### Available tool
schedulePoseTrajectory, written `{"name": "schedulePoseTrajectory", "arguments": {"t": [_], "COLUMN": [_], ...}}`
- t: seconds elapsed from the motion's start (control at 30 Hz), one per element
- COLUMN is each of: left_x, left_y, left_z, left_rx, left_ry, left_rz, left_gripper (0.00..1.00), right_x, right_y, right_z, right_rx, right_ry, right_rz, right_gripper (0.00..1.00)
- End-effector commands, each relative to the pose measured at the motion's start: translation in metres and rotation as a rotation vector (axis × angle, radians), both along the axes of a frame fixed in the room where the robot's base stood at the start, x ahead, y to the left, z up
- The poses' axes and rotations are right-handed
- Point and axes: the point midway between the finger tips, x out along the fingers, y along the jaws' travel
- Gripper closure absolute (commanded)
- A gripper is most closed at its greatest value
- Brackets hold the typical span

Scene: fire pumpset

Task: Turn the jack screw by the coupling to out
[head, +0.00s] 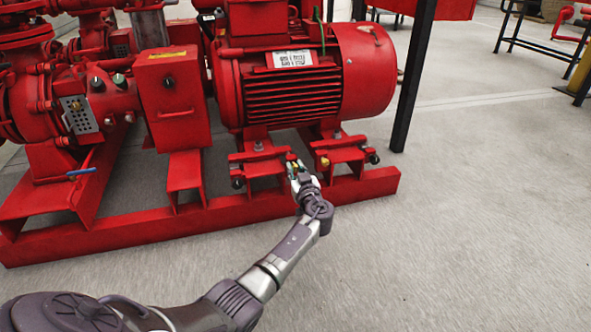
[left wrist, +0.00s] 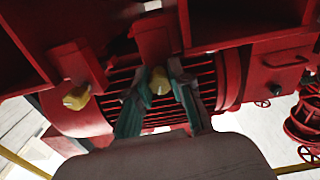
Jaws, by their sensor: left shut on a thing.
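The red motor (head: 305,80) stands on a red base frame with two motor feet. My left gripper (head: 294,164) reaches in low in front of the motor, at the inner end of the left foot (head: 258,160), the foot nearer the coupling guard (head: 172,95). In the left wrist view its teal fingers (left wrist: 161,88) are closed around a yellow jack screw head (left wrist: 159,80). Another yellow screw head (left wrist: 76,97) shows apart from the fingers; in the head view a yellow head (head: 324,161) sits at the right foot. How far the held screw is turned cannot be told.
The base rail (head: 140,228) runs along the front below my arm. A black post (head: 413,75) stands to the right of the motor. A blue-handled valve (head: 82,172) is at the pump on the left. The floor (head: 470,220) at the right and front is clear.

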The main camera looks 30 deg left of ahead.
Motion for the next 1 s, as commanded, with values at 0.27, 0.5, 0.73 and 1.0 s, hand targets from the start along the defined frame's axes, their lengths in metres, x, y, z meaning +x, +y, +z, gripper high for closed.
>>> {"name": "schedulePoseTrajectory", "arguments": {"t": [0.27,0.5,0.73,1.0], "left_x": [0.0003,0.0004,0.0005,0.0005], "left_y": [0.0013,0.0013,0.0014,0.0014], "left_z": [0.0005,0.0007,0.0008,0.0009], "left_rx": [-0.095,-0.13,-0.136,-0.135], "left_ry": [-0.112,-0.152,-0.16,-0.16], "left_rz": [0.001,0.0,0.0,0.0], "left_gripper": [1.0,1.0,1.0,0.71], "right_x": [0.0,0.0001,0.0,-0.0001], "right_y": [0.0,-0.0001,-0.0002,-0.0003], "right_z": [-0.0001,-0.0001,-0.0001,0.0], "right_rx": [0.0,0.0,0.0,0.001], "right_ry": [0.0,0.0,0.0,0.0], "right_rz": [0.0,0.0,-0.001,-0.001], "right_gripper": [0.55,0.55,0.55,0.55]}}
